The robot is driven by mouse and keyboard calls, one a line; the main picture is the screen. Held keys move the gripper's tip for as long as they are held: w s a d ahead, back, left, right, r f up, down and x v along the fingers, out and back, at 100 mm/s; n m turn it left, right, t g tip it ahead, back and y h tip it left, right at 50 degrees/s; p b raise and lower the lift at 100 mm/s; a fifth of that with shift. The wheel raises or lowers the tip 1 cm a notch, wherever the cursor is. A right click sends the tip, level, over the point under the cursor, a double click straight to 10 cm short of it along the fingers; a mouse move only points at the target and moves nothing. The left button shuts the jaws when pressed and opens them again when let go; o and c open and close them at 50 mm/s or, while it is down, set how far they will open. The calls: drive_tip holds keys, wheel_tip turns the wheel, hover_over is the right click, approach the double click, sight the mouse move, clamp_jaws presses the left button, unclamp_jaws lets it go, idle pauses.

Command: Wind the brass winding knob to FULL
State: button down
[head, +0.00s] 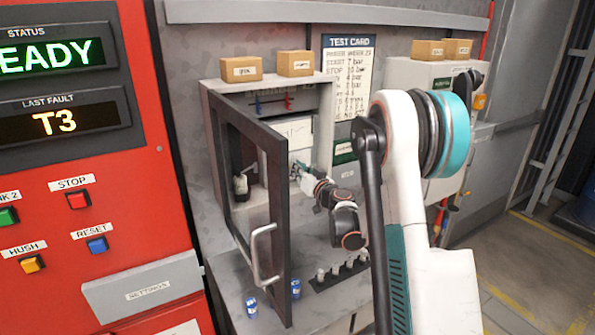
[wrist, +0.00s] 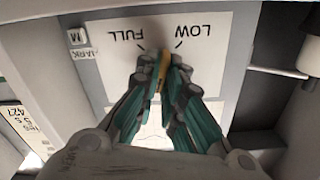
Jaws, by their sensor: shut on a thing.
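The brass winding knob (wrist: 164,70) is between my fingertips in the wrist view, in front of a white plate (wrist: 215,85). The plate reads FULL and LOW, upside down in this view, with a short tick by each word. Most of the knob is hidden by my fingers, and I cannot tell which mark it points to. My gripper (wrist: 163,75) is shut on the knob. In the head view my gripper (head: 298,172) reaches inside the open grey cabinet (head: 213,130); the knob is too small to make out there.
The cabinet's dark-framed door (head: 277,200) stands open left of my arm, with a pale handle (head: 263,255). Small boxes (head: 241,69) sit on the cabinet top. Blue-and-white cans (head: 251,307) and a row of small fittings (head: 342,270) are on the bench below. A red panel (head: 130,200) is at left.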

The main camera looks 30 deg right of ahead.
drive_tip(key=m+b, duration=0.1)
drive_tip(key=m, duration=0.2)
drive_tip(key=m+b, duration=0.1)
drive_tip(key=m, duration=0.2)
drive_tip(key=shift+d+f, duration=0.15)
drive_tip(key=m+b, duration=0.2)
drive_tip(key=m, duration=0.4)
drive_tip(key=shift+f, duration=0.1)
drive_tip(key=m+b, duration=0.1)
drive_tip(key=m, duration=0.5)
drive_tip(key=shift+f, duration=0.1)
drive_tip(key=shift+f+m+b, duration=0.1)
drive_tip(key=shift+m+b, duration=0.35)
drive_tip(key=shift+m, duration=1.75)
drive_tip(key=c, duration=1.7)
unclamp_jaws()
